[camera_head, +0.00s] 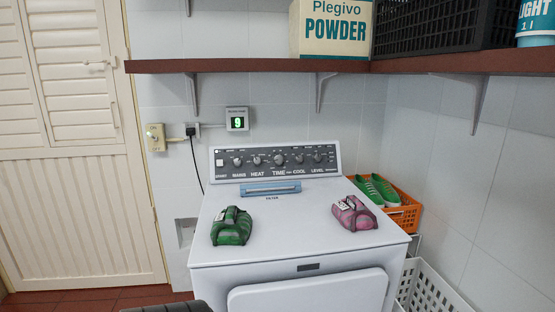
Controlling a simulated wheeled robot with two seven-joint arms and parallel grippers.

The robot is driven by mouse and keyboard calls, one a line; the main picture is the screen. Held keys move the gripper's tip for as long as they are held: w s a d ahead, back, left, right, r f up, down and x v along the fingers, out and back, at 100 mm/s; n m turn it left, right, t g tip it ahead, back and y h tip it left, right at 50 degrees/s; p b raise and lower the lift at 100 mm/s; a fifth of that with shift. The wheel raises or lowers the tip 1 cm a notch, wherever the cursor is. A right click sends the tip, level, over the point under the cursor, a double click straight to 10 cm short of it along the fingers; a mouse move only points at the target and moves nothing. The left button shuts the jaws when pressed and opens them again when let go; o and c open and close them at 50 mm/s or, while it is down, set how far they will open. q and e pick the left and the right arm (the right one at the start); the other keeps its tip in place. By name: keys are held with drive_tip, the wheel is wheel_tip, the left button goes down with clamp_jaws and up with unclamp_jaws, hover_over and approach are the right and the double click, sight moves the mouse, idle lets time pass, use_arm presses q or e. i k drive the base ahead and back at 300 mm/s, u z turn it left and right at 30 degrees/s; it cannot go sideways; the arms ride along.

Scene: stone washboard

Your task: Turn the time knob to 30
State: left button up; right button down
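The time knob (279,160) is a dark round knob above the label TIME, near the middle of the grey control panel (226,174). The panel stands at the back of a white machine (282,228). The knob looks larger than the ones beside it. Its pointer and scale numbers are too small to read. Other dark knobs sit along the panel, near labels that include HEAT, COOL and LEVEL. A white button (219,163) is at the panel's left end.
A green bundle (231,226) and a pink bundle (354,213) lie on the machine top. A blue filter piece (270,188) lies before the panel. An orange crate (405,219) with green shoes stands right. A brown shelf (260,66) hangs above. The top's middle is clear.

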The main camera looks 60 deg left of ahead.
sight(279, 161)
drive_tip(key=u, duration=0.6)
drive_tip(key=i, duration=0.8)
drive_tip(key=u, duration=0.8)
